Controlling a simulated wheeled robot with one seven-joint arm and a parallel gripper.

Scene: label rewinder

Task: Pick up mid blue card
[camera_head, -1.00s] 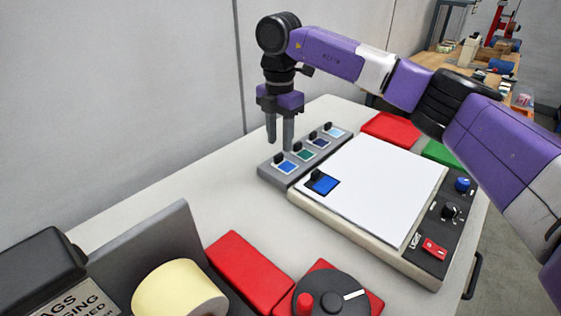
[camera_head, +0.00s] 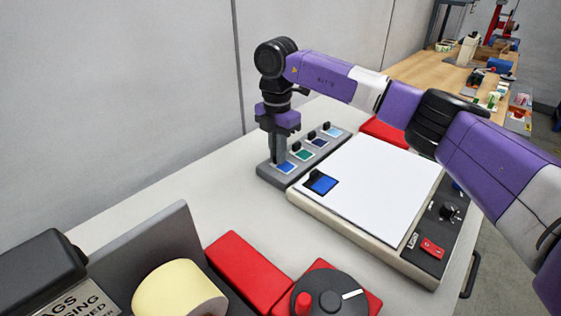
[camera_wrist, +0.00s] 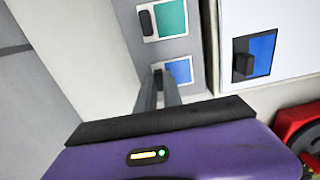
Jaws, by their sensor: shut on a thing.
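The mid blue card (camera_head: 286,167) lies at the near end of the grey card rack (camera_head: 270,179). It also shows in the wrist view (camera_wrist: 181,71), just beyond my fingertips, partly covered by them. My gripper (camera_head: 279,161) points straight down over the near end of the rack. In the wrist view my gripper (camera_wrist: 164,88) has its fingers close together on the card's small dark grip. The grip is mostly hidden between the fingers. The card appears still in its place in the rack.
A green card (camera_head: 303,154), a dark blue card and a light blue card stand farther along the rack. Beside it is a white panel (camera_head: 375,180) bearing another blue card (camera_head: 321,185) with a black grip. Red blocks and a yellow roll (camera_head: 178,291) are in front.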

